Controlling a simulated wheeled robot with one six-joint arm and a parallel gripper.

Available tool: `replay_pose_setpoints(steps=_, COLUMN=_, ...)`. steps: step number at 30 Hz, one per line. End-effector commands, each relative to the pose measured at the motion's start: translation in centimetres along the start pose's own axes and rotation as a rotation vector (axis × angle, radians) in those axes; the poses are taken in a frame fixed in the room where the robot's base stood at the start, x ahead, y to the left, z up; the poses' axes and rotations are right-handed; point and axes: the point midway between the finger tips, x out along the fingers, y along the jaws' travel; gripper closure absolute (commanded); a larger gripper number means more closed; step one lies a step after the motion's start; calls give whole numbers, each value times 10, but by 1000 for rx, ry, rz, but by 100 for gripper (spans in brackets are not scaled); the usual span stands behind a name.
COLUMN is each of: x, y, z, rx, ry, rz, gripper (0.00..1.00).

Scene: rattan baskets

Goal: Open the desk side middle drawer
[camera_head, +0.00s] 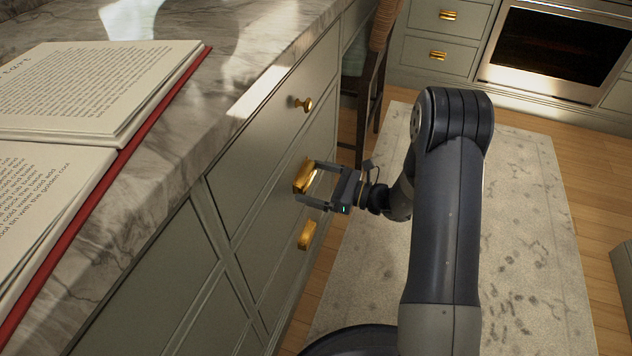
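The desk side (325,85) has stacked grey-green drawers, and all look shut. The middle drawer (262,215) has a gold pull (303,177) on its front. My gripper (304,182) is at this pull, with its two dark fingers apart and pointing left toward the drawer front. One finger is at the pull's upper end and the other is just below its lower end. Contact between the fingers and the pull cannot be told. The upper drawer has a gold knob (303,104), and the lower drawer has another gold pull (307,235).
A marble top (180,125) overhangs the drawers, with an open book (95,85) on it. A chair (372,85) stands beyond the drawers. A pale rug (535,220) covers the floor at right. An oven (555,48) is at the back.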

Motion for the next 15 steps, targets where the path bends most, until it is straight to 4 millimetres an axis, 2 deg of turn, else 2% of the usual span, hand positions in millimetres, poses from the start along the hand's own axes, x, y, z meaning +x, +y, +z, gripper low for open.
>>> replay_pose_setpoints(steps=2, x=0, y=0, z=0, rx=0, ry=0, rz=0, gripper=7)
replay_pose_setpoints(steps=15, x=0, y=0, z=0, rx=0, ry=0, rz=0, gripper=43)
